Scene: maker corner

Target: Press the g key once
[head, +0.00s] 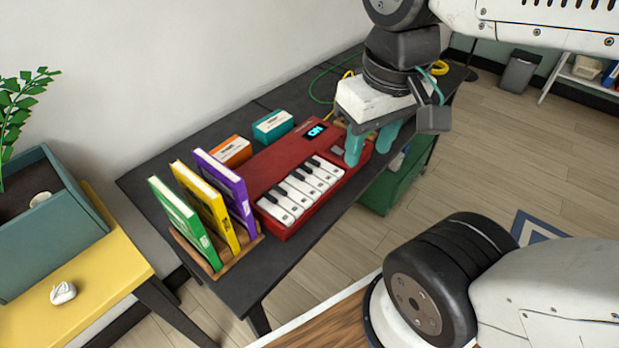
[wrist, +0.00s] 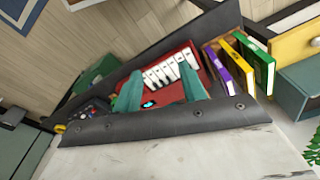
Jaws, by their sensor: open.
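A red keyboard (head: 278,168) with white and black keys lies on the dark table (head: 150,185). It also shows in the wrist view (wrist: 180,50). Its white keys (head: 300,188) carry marks near their front ends, too small to read, so I cannot tell which is the g key. A small lit display (head: 316,131) sits toward the keyboard's far right end. My gripper (head: 370,148) has teal fingers, apart and empty, over the keyboard's right end, to the right of the keys. In the wrist view the fingers (wrist: 161,92) reach toward the keyboard; contact is not clear.
Green, yellow and purple books (head: 222,185) stand in a wooden rack at the keyboard's left end. An orange box (head: 232,151) and a teal box (head: 273,126) lie behind it. A green container (head: 398,190) is below the table's front edge. Cables lie at the far end.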

